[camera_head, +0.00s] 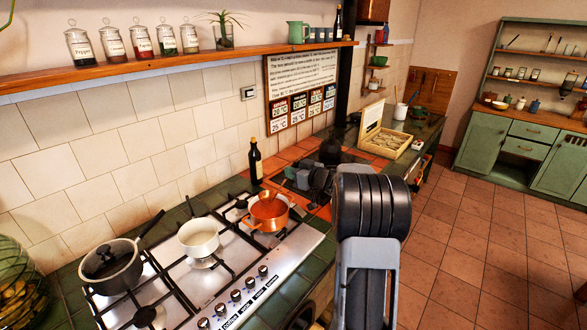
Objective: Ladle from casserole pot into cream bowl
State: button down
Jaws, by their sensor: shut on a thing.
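The orange-copper casserole pot (268,219) stands on the right part of the hob, with something inside that I cannot make out clearly. A cream vessel (198,240), the nearest match to the cream bowl, stands on the hob to its left; a dark handle sticks up behind it. My gripper (292,178) is small and dark, above and right of the casserole pot, at the end of my arm. It is shut on the ladle, which is barely distinguishable near the pot; its bowl is not clearly visible.
A grey lidded pan (112,267) sits on the left of the hob (238,275). A dark bottle (255,162) stands by the wall behind the casserole pot. A wooden box (383,140) lies farther along the counter. The tiled floor (470,250) at right is clear.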

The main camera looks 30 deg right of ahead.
aim_at(298, 161)
notch_tip(298, 161, down, 7)
jog(key=b, duration=0.3)
jog(key=shift+f+b, duration=0.15)
jog(key=shift+b, duration=0.2)
jog(key=shift+f, duration=0.15)
dwell(1.0)
notch_tip(298, 161, up, 7)
jog(key=p, duration=0.7)
jog(key=shift+f, duration=0.15)
jog(key=shift+r+p, duration=0.8)
jog(key=shift+r, duration=1.7)
jog(key=shift+a, duration=0.1)
